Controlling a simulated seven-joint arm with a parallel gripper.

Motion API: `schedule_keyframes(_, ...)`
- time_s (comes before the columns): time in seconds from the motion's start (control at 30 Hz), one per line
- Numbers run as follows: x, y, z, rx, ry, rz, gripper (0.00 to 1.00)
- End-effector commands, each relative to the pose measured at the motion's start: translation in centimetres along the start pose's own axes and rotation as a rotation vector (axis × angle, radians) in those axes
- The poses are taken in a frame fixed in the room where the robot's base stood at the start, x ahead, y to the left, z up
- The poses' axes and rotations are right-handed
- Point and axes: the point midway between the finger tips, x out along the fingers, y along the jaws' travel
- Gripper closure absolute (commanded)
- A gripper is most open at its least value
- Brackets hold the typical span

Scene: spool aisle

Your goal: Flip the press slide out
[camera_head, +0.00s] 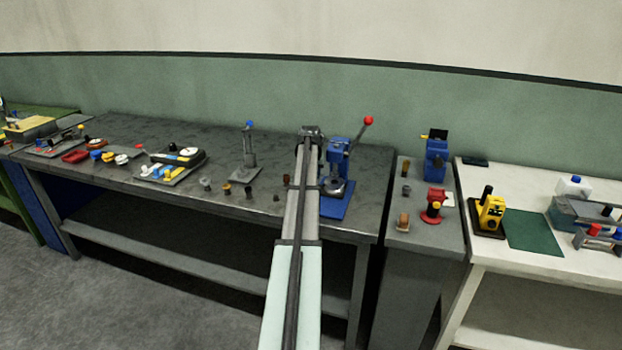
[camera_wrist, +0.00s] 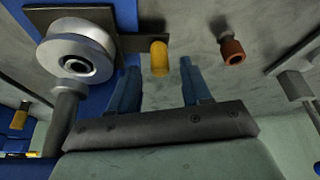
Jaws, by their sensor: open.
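The blue press (camera_head: 338,158) with a red-knobbed lever stands on the grey bench, just right of my arm's far end. In the wrist view a dark flat plate (camera_wrist: 128,42), seemingly the press slide, sticks out beside a round silver die (camera_wrist: 75,60). A yellow knob (camera_wrist: 159,60) is at the plate's outer end. My gripper (camera_wrist: 160,68) is open, its two blue fingers on either side of the knob in the picture. No contact shows, and I cannot tell the gap in depth. In the head view my arm hides part of the press and the slide.
A reddish-brown small cup (camera_wrist: 232,52) lies beside the right finger in the wrist view. A grey stand with a blue top (camera_head: 249,155) is left of my arm. Several small parts and trays lie further left. A red device (camera_head: 433,206) is on the narrow bench at right.

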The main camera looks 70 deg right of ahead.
Motion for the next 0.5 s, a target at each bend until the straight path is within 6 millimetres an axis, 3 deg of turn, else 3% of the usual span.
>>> schedule_keyframes(0.2,2.4,0.0,0.0,0.0,-0.001,0.0,0.52)
schedule_keyframes(0.5,3.2,0.0,0.0,0.0,0.001,0.0,0.52)
